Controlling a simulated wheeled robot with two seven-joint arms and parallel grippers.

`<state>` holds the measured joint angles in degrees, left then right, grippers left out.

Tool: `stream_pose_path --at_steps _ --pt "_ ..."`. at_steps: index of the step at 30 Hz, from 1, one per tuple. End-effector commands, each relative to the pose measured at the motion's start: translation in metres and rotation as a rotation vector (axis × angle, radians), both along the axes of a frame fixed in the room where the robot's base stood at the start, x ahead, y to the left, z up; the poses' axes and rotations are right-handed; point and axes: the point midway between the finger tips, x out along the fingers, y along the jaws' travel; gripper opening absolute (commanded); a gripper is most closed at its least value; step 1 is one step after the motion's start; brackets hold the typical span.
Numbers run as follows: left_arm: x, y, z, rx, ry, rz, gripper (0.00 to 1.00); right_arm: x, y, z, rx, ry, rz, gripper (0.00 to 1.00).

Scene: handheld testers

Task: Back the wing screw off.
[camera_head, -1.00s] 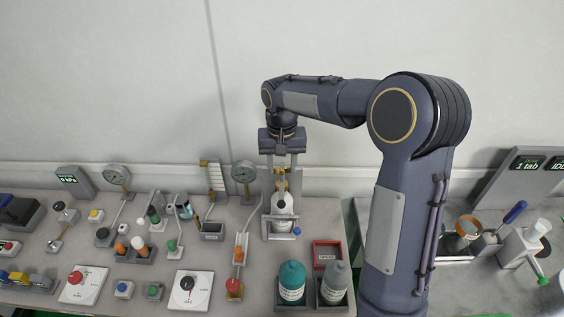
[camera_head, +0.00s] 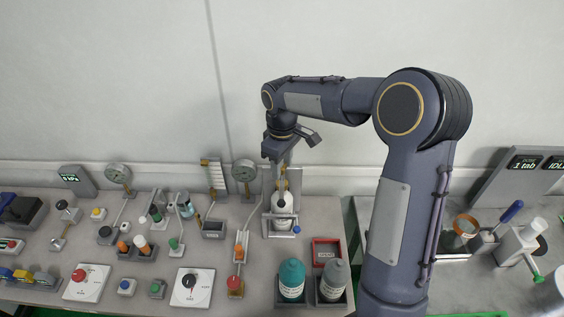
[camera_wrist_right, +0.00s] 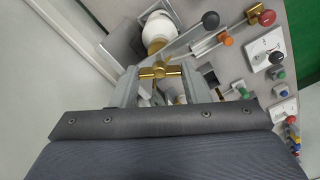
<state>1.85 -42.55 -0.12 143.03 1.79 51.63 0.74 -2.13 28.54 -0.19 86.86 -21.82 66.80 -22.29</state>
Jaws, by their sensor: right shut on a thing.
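The wing screw (camera_wrist_right: 159,70) is a brass piece with wings, seen from above in the right wrist view. My right gripper (camera_wrist_right: 160,75) has its two grey fingers on either side of it, shut on the wings. In the head view the right gripper (camera_head: 281,172) points down at the back of the bench, turned at an angle. A little brass shows there between the fingers. Below it stands a white bottle-like body (camera_head: 282,211) in a grey holder (camera_head: 267,230); it also shows in the right wrist view (camera_wrist_right: 158,28). My left gripper is not in view.
A round gauge (camera_head: 244,171) stands just left of the holder. In front are a teal bottle (camera_head: 291,277), a grey bottle (camera_head: 334,276) and a red-framed box (camera_head: 326,251). Several small testers with knobs and buttons fill the left bench. The wall is close behind.

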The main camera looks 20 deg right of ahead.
Motion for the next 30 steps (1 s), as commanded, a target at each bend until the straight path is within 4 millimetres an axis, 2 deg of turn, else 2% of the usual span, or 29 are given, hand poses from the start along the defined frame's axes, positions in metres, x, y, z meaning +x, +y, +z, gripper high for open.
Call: stream_pose_path --at_steps 30 --pt "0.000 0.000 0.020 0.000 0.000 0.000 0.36 -0.002 0.000 -0.001 0.003 0.007 0.965 0.18"
